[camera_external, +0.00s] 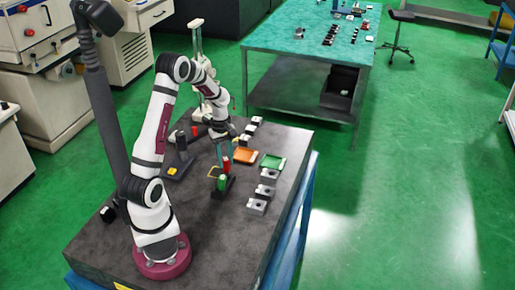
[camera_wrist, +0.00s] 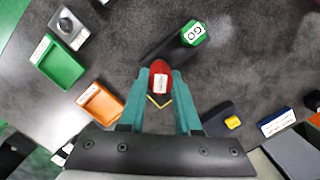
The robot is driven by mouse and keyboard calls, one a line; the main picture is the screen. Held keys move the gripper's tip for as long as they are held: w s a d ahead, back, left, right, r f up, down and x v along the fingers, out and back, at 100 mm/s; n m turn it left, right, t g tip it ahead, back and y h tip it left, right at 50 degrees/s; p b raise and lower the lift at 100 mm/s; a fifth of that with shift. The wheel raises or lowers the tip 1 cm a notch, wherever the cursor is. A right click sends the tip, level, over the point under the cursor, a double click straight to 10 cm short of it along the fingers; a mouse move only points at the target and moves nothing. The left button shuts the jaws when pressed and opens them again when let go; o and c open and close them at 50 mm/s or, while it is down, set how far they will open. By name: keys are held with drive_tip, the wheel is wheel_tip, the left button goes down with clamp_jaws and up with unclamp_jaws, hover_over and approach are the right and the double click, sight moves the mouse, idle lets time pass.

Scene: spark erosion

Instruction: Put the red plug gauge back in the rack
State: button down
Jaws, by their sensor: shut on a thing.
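The red plug gauge (camera_wrist: 160,72) is between the teal fingertips of my gripper (camera_wrist: 160,84), its white label facing the wrist camera. The gripper is shut on it. The dark rack (camera_wrist: 167,46) lies just beyond, with a green gauge marked GO (camera_wrist: 193,33) at its far end. The red gauge overlaps the rack's near end in the wrist view; I cannot tell whether it is in the rack or above it. In the external view my gripper (camera_external: 226,160) points down at the rack (camera_external: 223,191), near the green gauge (camera_external: 221,183).
An orange tray (camera_external: 245,156) and a green tray (camera_external: 272,162) lie right of the gripper. Several grey blocks (camera_external: 264,190) line the table's right side. A dark item with a yellow part (camera_external: 172,171) lies left. A yellow outline (camera_wrist: 158,101) shows below the red gauge.

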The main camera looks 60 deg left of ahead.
drive_tip(key=shift+f, duration=1.2)
idle(0.6)
drive_tip(key=c, duration=0.5)
unclamp_jaws()
drive_tip(key=r, duration=0.5)
drive_tip(key=a+r, duration=0.1)
drive_tip(key=r, duration=0.4)
drive_tip(key=a+r, duration=0.1)
drive_tip(key=r, duration=0.4)
drive_tip(key=shift+r, duration=0.35)
